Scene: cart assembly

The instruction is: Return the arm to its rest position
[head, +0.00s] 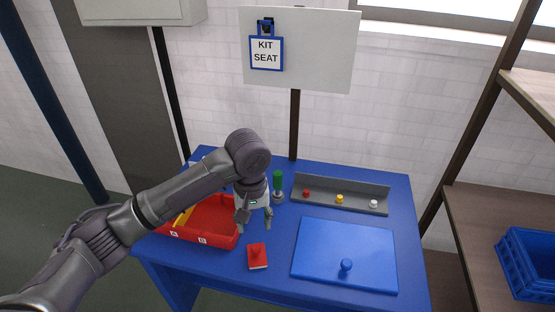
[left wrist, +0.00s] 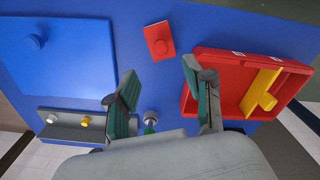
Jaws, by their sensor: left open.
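My left arm reaches in from the left over the blue table (head: 275,232). My left gripper (head: 254,220) points down, open and empty, above the table between the red tray (head: 218,222) and the blue panel (head: 344,255). In the left wrist view, its two fingers (left wrist: 158,72) stand wide apart with bare table between them. A red plate with a knob (head: 257,259) lies on the table in front of the gripper, apart from it; it also shows in the left wrist view (left wrist: 158,40). My right gripper is not in view.
A green-handled tool (head: 278,182) stands upright close behind the gripper. A grey rack (head: 325,199) holds red, yellow and white knobs. The red tray holds a yellow piece (left wrist: 262,93). A sign board (head: 325,60) rises behind; a shelf with a blue crate (head: 530,262) is at right.

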